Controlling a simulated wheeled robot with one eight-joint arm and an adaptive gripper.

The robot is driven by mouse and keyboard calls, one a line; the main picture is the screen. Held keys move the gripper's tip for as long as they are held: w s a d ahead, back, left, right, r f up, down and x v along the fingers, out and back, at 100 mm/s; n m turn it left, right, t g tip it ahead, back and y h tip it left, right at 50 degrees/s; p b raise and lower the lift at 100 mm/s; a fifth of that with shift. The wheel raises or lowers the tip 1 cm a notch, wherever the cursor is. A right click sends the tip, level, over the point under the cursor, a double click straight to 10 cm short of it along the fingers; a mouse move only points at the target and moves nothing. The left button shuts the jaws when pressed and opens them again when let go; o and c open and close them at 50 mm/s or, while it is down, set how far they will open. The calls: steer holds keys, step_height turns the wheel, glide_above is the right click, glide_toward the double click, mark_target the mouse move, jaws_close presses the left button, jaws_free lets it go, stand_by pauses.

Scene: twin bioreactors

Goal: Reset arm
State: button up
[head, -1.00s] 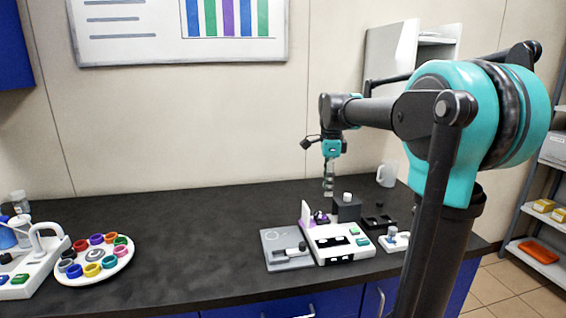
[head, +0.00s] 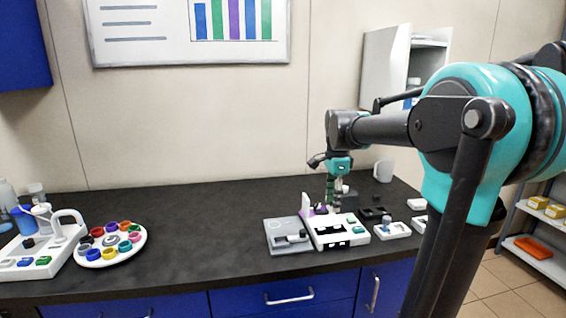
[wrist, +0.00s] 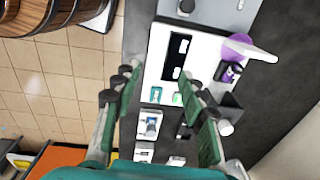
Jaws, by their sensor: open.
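My gripper (head: 333,198) points down over the bench, above the back of a white device (head: 338,233) with dark windows and green buttons. In the wrist view my gripper (wrist: 163,92) has its two green fingers spread well apart with nothing between them. The white device (wrist: 185,50) shows beyond the fingertips, with a purple part (wrist: 237,48) at its side. A grey plate with a dark-knobbed part (head: 290,238) adjoins the device on its left. I cannot tell how high the fingertips are above the device.
A round white tray (head: 112,263) of coloured cups and another white device (head: 40,250) stand at the left. Small trays (head: 392,231) lie right of the near device. A white mug (head: 383,171) stands behind. The bench middle (head: 200,225) is clear.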

steer(key=s+d+f+n+t, duration=0.1)
steer(key=s+f+n, duration=0.7)
steer(key=s+f, duration=0.2)
steer(key=s+d+f+n+t, duration=0.2)
steer(key=s+f+n, duration=0.6)
steer(key=f, duration=0.3)
steer(key=shift+s+d+t, duration=0.25)
steer(key=shift+s+t, duration=0.05)
steer(key=shift+s, duration=0.6)
steer(key=shift+o, duration=0.6)
